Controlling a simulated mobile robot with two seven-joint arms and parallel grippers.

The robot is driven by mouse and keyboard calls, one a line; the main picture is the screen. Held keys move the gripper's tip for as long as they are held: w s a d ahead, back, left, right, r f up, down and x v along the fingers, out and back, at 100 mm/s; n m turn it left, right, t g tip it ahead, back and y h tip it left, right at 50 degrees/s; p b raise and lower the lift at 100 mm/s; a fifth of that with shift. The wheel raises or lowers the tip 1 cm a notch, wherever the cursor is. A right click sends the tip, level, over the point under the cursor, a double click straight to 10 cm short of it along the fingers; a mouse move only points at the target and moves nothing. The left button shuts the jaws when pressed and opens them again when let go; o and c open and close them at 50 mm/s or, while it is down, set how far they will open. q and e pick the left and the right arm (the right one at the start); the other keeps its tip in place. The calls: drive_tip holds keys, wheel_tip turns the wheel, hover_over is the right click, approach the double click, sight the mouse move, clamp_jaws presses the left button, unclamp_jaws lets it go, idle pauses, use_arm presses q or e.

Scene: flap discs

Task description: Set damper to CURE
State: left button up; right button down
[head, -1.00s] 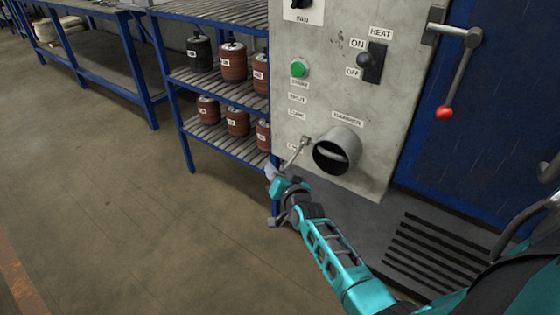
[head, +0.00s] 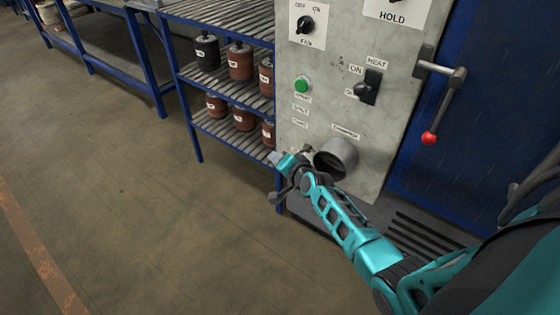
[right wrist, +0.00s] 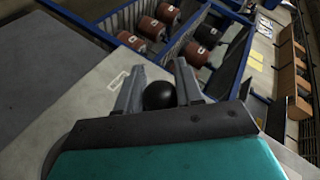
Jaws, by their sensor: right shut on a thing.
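The damper (head: 338,157) is a round grey duct with a dark mouth, low on the pale control panel. Its lever (head: 307,150) sits just left of the duct, mostly hidden by my right gripper (head: 274,158). In the right wrist view, the lever's black ball knob (right wrist: 159,95) lies between the two fingers of my right gripper (right wrist: 157,82), which is shut on it. The CURE label (head: 300,123) is above the gripper, below another small label (head: 300,109). A lower label by the lever is partly covered. My left gripper is out of view.
Above are a green button (head: 302,85), a HEAT switch (head: 361,89) and a FAN knob (head: 307,24). A red-tipped door handle (head: 440,95) is to the right. A blue shelf (head: 187,105) with drums stands close left. The floor at left is clear.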

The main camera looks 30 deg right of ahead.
drive_tip(key=shift+w+d+r, duration=0.3)
drive_tip(key=shift+d+r, duration=0.05)
drive_tip(key=shift+r, duration=0.35)
drive_tip(key=c, duration=1.1)
unclamp_jaws()
drive_tip(key=o, duration=0.3)
drive_tip(key=shift+s+f, duration=0.1)
drive_tip(key=shift+o, duration=0.2)
drive_tip(key=shift+a+f, duration=0.1)
drive_tip(key=shift+f, duration=0.05)
drive_tip(key=shift+s, duration=0.1)
drive_tip(key=shift+s+a+r+p, duration=0.1)
drive_tip(key=shift+s+r+p, duration=0.15)
drive_tip(key=shift+s, duration=0.2)
drive_tip(key=p+v, duration=0.2)
drive_tip(key=v, duration=0.9)
drive_tip(key=shift+s+p, duration=0.3)
drive_tip(key=shift+s, duration=0.1)
